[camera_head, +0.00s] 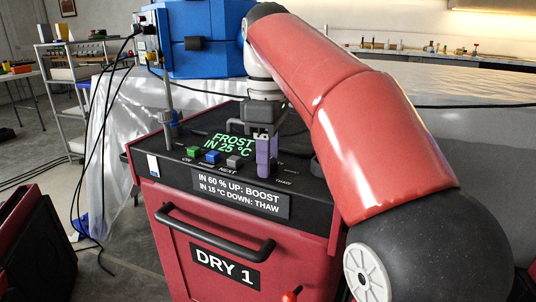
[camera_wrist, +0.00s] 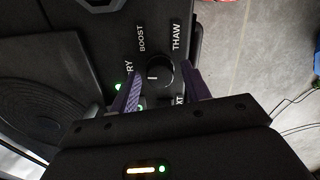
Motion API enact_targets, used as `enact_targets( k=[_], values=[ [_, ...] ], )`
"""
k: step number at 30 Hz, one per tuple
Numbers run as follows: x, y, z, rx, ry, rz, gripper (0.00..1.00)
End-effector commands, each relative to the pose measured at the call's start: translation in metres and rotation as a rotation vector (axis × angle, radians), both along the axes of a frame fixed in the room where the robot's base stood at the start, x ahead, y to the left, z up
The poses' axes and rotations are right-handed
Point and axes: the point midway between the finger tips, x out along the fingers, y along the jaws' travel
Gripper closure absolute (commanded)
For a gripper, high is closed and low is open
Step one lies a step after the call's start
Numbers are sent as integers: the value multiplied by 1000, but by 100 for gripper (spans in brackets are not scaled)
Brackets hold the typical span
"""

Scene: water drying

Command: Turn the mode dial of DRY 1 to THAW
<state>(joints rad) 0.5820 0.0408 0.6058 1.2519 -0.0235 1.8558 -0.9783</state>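DRY 1 (camera_head: 225,264) is a red machine with a black sloped top panel. Its mode dial (camera_wrist: 159,76) is a round black knob in the wrist view, with a white mark on its left side, towards the partly covered DRY label (camera_wrist: 128,68). BOOST (camera_wrist: 141,38) is printed above it and THAW (camera_wrist: 177,37) at upper right. My gripper (camera_wrist: 161,68) is open, with one purple finger on each side of the dial and visible gaps. In the head view my gripper (camera_head: 266,152) is down at the panel and hides the dial.
The display (camera_head: 231,142) reads "FROST IN 25 °C". A plate (camera_head: 240,194) reads "IN 60 % UP: BOOST, IN 15 °C DOWN: THAW". Green (camera_head: 194,152), blue (camera_head: 213,156) and grey (camera_head: 234,161) buttons stand left of my gripper. A black handle (camera_head: 212,237) crosses the front.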

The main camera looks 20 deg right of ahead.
Motion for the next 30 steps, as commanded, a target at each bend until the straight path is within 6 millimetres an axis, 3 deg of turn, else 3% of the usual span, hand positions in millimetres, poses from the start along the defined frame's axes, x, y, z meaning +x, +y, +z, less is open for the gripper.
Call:
enact_targets(
  k=[1,9,20,30],
  values=[
    [0,0,0,0,0,0,60],
    [0,0,0,0,0,0,93],
    [0,0,2,0,1,-67,93],
    [0,1,2,-2,1,-325,93]
  ],
)
